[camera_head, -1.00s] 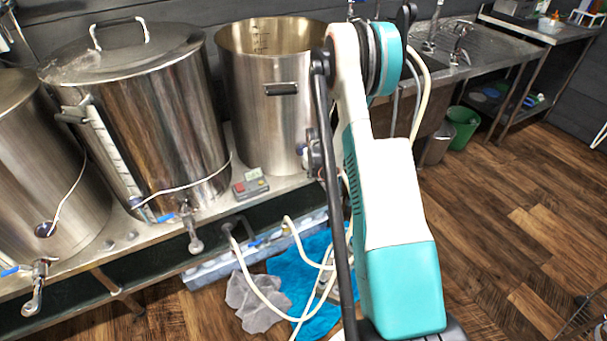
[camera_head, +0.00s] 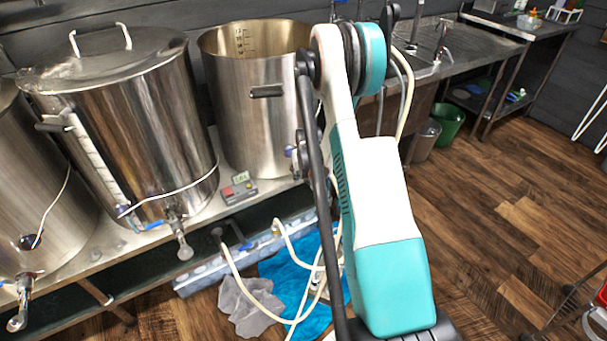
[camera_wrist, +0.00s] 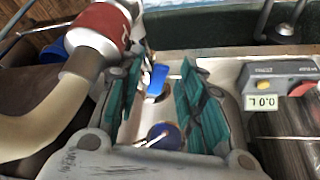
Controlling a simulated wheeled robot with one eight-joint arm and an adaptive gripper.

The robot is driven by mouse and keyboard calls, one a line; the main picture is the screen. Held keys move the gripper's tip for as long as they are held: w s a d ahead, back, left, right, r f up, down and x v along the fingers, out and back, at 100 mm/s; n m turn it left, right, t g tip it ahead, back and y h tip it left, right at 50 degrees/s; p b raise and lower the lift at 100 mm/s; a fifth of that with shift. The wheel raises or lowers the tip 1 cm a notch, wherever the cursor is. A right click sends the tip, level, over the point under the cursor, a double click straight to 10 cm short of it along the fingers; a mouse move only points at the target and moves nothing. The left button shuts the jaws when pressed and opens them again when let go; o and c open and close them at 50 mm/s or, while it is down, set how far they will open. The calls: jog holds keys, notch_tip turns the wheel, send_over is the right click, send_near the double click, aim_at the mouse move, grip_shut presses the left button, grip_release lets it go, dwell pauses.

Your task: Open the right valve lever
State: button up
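The right kettle (camera_head: 258,110) is an open steel pot. Its valve is mostly hidden behind my arm in the head view; a small bluish-white part (camera_head: 290,151) shows at the kettle's lower right side. In the wrist view, a blue valve lever (camera_wrist: 157,80) stands between the two teal-padded fingers of my gripper (camera_wrist: 158,105). The fingers are apart, with a visible space on both sides of the lever. I cannot tell whether either pad touches it. A round blue-and-red part (camera_wrist: 164,136) lies lower between the fingers.
A small meter (camera_head: 239,188), also in the wrist view (camera_wrist: 275,84), sits on the shelf beside the kettle. The lidded middle kettle (camera_head: 125,120) stands left. A hose with a red fitting (camera_wrist: 103,24) is close to my gripper. Wooden floor (camera_head: 480,230) is open at right.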

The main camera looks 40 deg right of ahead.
jog(key=shift+r, duration=0.1)
jog(key=v, duration=1.1)
jog(key=shift+r, duration=0.4)
jog(key=shift+s, duration=0.1)
jog(key=shift+c, duration=0.2)
